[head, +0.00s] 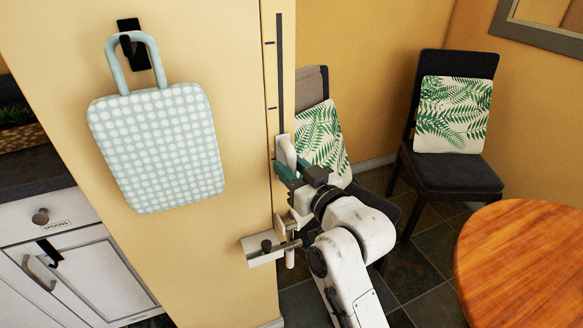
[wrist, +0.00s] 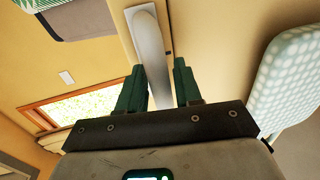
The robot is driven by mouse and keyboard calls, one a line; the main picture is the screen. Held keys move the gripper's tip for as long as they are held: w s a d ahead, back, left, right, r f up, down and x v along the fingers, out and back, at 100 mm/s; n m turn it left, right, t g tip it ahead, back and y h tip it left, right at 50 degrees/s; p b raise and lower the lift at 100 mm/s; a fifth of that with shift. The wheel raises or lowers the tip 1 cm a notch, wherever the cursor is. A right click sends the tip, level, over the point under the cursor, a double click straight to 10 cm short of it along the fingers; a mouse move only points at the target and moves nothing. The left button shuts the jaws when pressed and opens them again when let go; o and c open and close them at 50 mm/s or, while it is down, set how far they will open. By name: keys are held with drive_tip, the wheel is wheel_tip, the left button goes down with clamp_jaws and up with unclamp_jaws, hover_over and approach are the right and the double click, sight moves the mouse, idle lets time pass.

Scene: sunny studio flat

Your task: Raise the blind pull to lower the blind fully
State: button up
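The blind pull (head: 288,148) is a pale upright handle on a narrow vertical rail (head: 279,70) along the edge of the yellow wall. It sits just below the rail's dark strip. My gripper (head: 287,172) has green fingers and is at the handle's lower part. In the wrist view, the handle (wrist: 151,55) runs between the two fingers of my gripper (wrist: 159,80), one on each side. Whether both fingers press on it is not clear. A window (wrist: 85,105) with a wooden frame shows in the wrist view; no lowered blind is visible across it.
A dotted, bag-shaped item (head: 157,148) hangs on a black hook left of the rail. A metal bracket (head: 262,250) with a dark knob sticks out below my gripper. Chairs with leaf cushions (head: 455,115) stand behind, and a round wooden table (head: 530,260) is at right.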

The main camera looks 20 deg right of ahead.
clamp_jaws()
idle(0.3)
wheel_tip(320, 180, up, 25)
drive_tip(key=p, duration=1.8)
drive_tip(key=shift+f, duration=0.1)
unclamp_jaws()
drive_tip(key=shift+o, duration=1.2)
drive_tip(key=shift+f, duration=0.15)
drive_tip(key=s+d+b, duration=0.2)
drive_tip(key=s, duration=0.8)
drive_tip(key=shift+s, duration=0.3)
